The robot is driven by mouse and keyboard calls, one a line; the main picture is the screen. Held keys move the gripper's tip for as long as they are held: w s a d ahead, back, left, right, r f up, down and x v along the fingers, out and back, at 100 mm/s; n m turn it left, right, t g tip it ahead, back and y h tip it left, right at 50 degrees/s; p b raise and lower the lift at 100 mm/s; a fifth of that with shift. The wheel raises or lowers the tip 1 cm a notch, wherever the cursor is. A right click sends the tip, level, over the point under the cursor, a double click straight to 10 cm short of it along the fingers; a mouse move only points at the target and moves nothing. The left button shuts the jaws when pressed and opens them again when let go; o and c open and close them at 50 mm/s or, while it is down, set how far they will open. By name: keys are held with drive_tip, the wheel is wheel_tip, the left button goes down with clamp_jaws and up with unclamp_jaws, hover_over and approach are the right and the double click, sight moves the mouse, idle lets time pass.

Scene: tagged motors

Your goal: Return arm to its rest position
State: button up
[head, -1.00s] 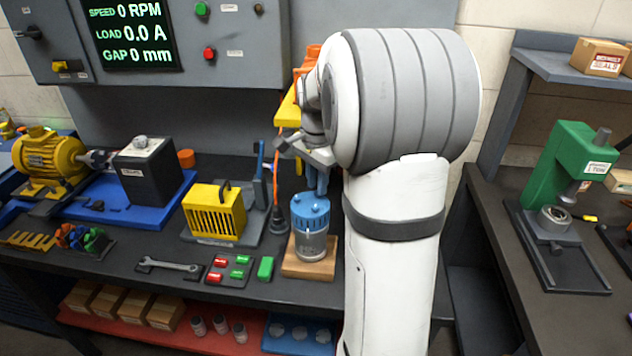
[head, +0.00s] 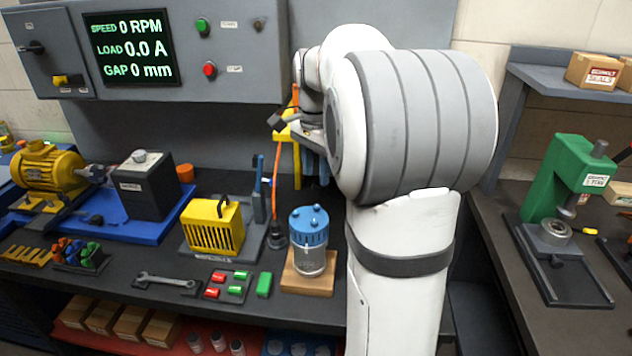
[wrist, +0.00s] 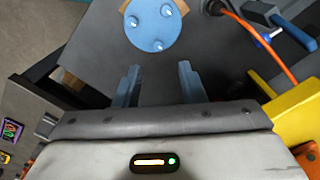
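My arm stands upright in front of the bench in the head view, folded at the elbow. My gripper (wrist: 156,88) shows in the wrist view with its two blue-grey fingers apart and nothing between them. In the head view the gripper is mostly hidden behind my arm. A blue-capped motor (head: 309,240) stands upright on a wooden block (head: 306,277) on the bench. Its blue top (wrist: 152,24) shows beyond the fingertips in the wrist view, apart from them.
A yellow slotted box (head: 214,228), a wrench (head: 167,282) and red and green tags (head: 228,284) lie on the bench. An orange cable (wrist: 262,42) and a yellow part (wrist: 297,110) are close beside the gripper. A green press (head: 568,180) stands at right.

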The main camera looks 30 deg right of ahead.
drive_tip(key=shift+r, duration=0.15)
idle(0.4)
drive_tip(key=s+a+f+n+t, duration=0.1)
drive_tip(key=s+a+f+n, duration=0.2)
drive_tip(key=s+a+n, duration=0.4)
drive_tip(key=s+a+f+n+t, duration=0.2)
drive_tip(key=s+a+f+n, duration=0.2)
drive_tip(key=s+a+n, duration=0.3)
drive_tip(key=s+n, duration=0.1)
drive_tip(key=s, duration=0.4)
drive_tip(key=shift+s+f, duration=0.25)
drive_tip(key=shift+s, duration=0.1)
